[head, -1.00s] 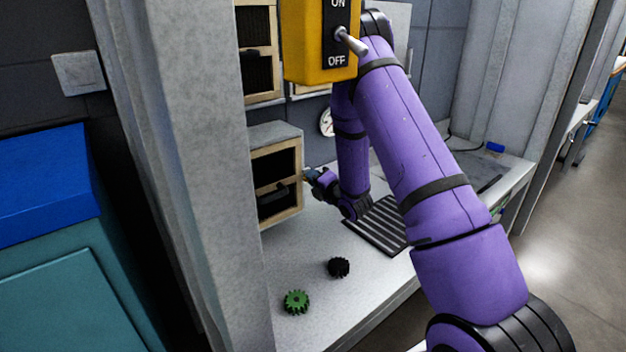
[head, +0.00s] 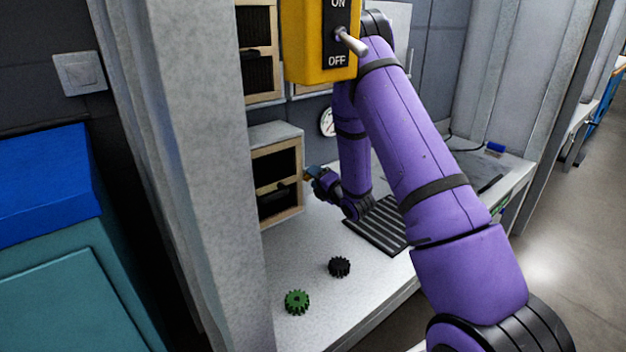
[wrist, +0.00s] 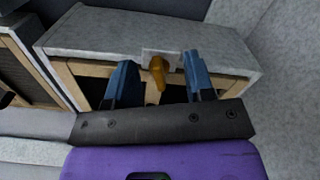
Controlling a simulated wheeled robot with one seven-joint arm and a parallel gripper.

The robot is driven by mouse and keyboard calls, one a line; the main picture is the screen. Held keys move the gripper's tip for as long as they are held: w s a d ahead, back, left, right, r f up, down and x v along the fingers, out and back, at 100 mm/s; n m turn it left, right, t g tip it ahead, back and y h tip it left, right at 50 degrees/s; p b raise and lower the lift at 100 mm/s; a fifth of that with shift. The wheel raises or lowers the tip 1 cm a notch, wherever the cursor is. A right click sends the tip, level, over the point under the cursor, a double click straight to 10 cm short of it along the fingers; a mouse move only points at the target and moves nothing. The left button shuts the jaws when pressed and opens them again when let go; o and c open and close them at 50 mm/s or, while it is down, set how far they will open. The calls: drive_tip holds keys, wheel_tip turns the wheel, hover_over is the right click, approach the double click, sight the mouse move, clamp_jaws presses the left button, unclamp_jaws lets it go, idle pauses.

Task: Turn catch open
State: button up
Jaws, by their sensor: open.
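The catch (wrist: 157,70) is an orange-yellow tab on a light plate at the upper front edge of a small grey cabinet (wrist: 120,35) with wooden-framed front. In the wrist view it lies between the two blue fingers of my gripper (wrist: 160,82), which is open and points at it. I cannot tell whether a finger touches it. In the head view the cabinet (head: 275,133) stands on the counter, and my gripper (head: 308,173) is just right of its front. The catch itself cannot be made out there.
A black gear (head: 339,267) and a green gear (head: 297,302) lie on the counter in front of the cabinet. A ribbed dark mat (head: 378,226) lies under my arm. A yellow ON/OFF switch box (head: 310,45) hangs above. A grey pillar (head: 200,150) stands at left.

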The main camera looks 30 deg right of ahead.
drive_tip(key=s, duration=0.4)
drive_tip(key=shift+s, duration=0.2)
idle(0.3)
drive_tip(key=shift+c, duration=1.2)
drive_tip(key=shift+d, duration=0.1)
drive_tip(key=shift+d+r, duration=0.1)
